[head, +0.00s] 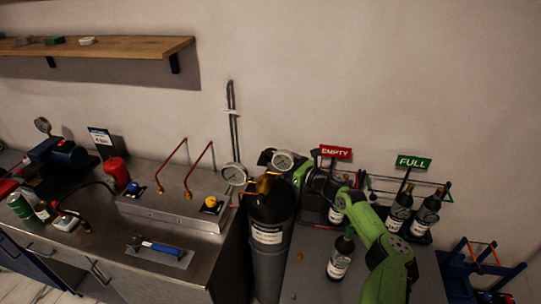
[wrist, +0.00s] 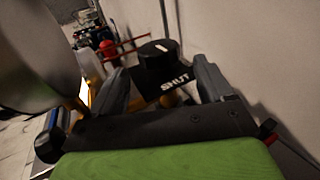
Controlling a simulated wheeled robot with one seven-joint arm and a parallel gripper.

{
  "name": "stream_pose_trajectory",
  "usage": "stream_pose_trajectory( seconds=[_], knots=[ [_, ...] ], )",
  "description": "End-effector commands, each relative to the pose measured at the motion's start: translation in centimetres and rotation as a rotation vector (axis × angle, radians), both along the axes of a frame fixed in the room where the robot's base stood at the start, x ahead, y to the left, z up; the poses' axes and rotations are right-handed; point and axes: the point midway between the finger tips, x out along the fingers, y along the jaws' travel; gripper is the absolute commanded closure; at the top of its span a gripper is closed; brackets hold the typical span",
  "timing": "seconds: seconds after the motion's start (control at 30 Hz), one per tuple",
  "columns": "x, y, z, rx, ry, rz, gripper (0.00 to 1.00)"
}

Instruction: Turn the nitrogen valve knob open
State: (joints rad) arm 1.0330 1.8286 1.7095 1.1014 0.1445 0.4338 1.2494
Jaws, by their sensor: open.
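The black valve knob (wrist: 158,50), with a white mark on top, sits above a dark block lettered "SHUT" (wrist: 174,86) in the wrist view. My gripper (wrist: 160,68) is open, with one grey finger on each side of the knob and block. I cannot tell whether either finger touches them. In the head view, the dark gas cylinder (head: 268,260) stands beside the bench with a brass regulator (head: 265,184) on top. My green arm reaches from the lower right to the cylinder top and hides part of the valve area.
A round gauge (head: 283,160) and another gauge (head: 234,174) are close to the valve. Bottles (head: 340,258) stand on the right-hand surface, below EMPTY (head: 336,152) and FULL (head: 413,162) signs. The wall is close behind.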

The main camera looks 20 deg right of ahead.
Motion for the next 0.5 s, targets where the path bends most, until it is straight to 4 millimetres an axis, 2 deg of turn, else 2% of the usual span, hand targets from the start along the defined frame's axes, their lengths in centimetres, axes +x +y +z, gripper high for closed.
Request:
stream_pose_trajectory(
  seconds=[0.1, 0.2, 0.5],
  knots=[
    [2.5, 1.5, 0.0, 0.0, 0.0, 0.001, 0.2],
    [3.7, 2.0, 0.0, -0.001, 0.0, 0.0, 0.2],
    [4.6, 2.5, 0.0, -0.001, -0.002, 0.001, 0.2]
  ],
)
